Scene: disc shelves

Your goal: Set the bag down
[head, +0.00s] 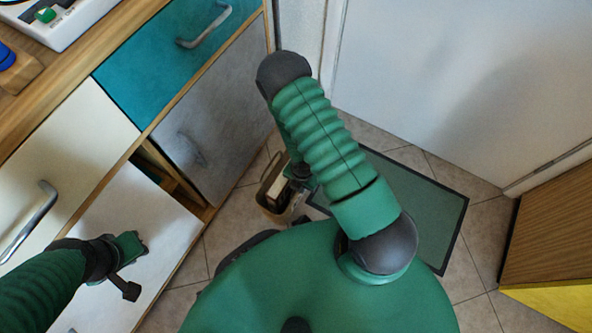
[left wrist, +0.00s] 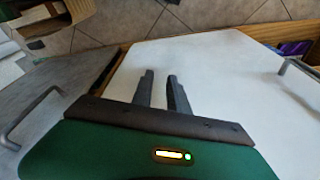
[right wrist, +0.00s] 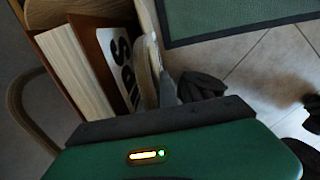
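A tan bag (head: 271,188) hangs or stands low beside the cabinet in the head view, partly hidden by my right arm. In the right wrist view the bag (right wrist: 33,20) holds books (right wrist: 75,70) and a dark-lettered white item (right wrist: 118,68). My right gripper (right wrist: 160,85) is at the bag's side, with a tan handle strap between its fingers, and looks shut on it. One finger is partly hidden. I cannot tell whether the bag touches the floor. My left gripper (head: 132,268) is open and empty above a white cabinet front; it also shows in the left wrist view (left wrist: 163,82).
The cabinet (head: 185,110) has teal, grey and white fronts with handles. A green mat (head: 425,195) lies on the tiled floor (head: 480,215). A white door (head: 460,80) is behind it, and a wooden unit (head: 555,235) stands at right. Tiles show around the mat.

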